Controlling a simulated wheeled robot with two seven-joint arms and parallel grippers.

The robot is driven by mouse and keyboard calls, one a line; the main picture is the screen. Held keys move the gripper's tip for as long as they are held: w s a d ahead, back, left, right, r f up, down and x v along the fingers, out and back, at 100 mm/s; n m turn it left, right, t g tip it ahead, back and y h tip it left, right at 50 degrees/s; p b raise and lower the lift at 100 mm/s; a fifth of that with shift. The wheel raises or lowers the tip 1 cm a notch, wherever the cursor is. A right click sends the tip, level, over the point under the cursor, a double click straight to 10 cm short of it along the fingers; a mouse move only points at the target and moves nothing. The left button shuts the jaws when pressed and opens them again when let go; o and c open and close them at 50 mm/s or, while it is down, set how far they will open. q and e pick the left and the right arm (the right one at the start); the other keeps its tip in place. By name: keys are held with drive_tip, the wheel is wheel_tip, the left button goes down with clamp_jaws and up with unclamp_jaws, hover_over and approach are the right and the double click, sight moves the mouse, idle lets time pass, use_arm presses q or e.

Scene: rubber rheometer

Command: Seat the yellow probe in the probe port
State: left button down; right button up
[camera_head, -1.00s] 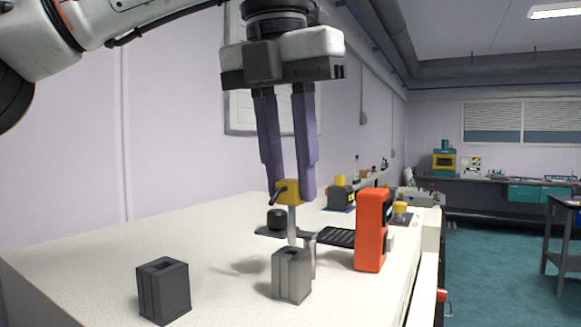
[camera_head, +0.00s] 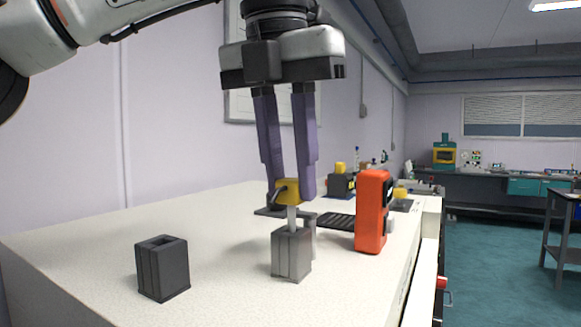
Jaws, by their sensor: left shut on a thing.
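The yellow probe (camera_head: 288,191) has a yellow head and a pale, straight shaft pointing down. My left gripper (camera_head: 291,188) is shut on its head. The probe looks upright. The shaft's lower end meets the top of a light grey slotted block (camera_head: 291,255), and its tip is hidden there. It appears to enter the block's top opening, but how deep I cannot tell. A darker grey block (camera_head: 162,268) with an open top stands to the left. No label shows which block is the probe port. My right gripper is not in view.
An orange upright device (camera_head: 371,212) stands close on the right of the light grey block. A dark ribbed plate (camera_head: 337,221) and a yellow-topped dark unit (camera_head: 341,182) lie behind. The white bench top (camera_head: 90,245) is clear around the dark block.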

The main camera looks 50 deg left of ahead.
use_arm(q)
drive_tip(key=shift+f+b, duration=1.05)
drive_tip(key=shift+f, duration=0.5)
drive_tip(key=c, duration=1.4)
unclamp_jaws()
wheel_tip(320, 180, up, 5)
drive_tip(key=p, duration=0.5)
drive_tip(key=shift+r+p, duration=0.1)
drive_tip(key=shift+p, duration=0.25)
